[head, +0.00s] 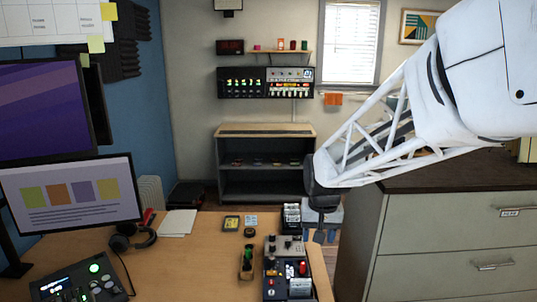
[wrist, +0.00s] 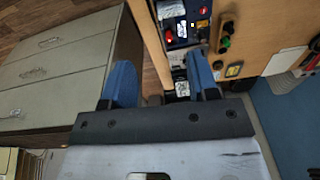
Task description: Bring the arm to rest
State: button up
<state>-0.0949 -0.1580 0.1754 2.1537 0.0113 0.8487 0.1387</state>
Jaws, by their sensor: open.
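My white arm reaches in from the upper right of the head view. My gripper (head: 320,236) hangs just past the desk's right edge, beside the devices there. In the wrist view, the two blue fingers of my gripper (wrist: 159,65) stand wide apart with nothing between them. The gripper is open and empty. The wooden desk (head: 190,260) lies to its left in the head view.
Pedal-like devices (head: 284,246) and a black holder (head: 292,217) line the desk's right edge. A grey drawer cabinet (head: 450,240) stands at the right, under my arm. Headphones (head: 132,238) and monitors are at the left. A low shelf (head: 265,183) stands behind.

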jog(key=s+d+r, duration=0.1)
jog(key=s+d, duration=0.2)
jog(key=s, duration=1)
jog(key=s+d+r+t, duration=0.1)
jog(key=s+d+r, duration=0.1)
jog(key=s, duration=1.1)
jog(key=shift+s+d, duration=0.4)
jog(key=shift+d, duration=0.05)
jog(key=shift+r, duration=0.1)
jog(key=shift+c, duration=0.4)
dwell(0.6)
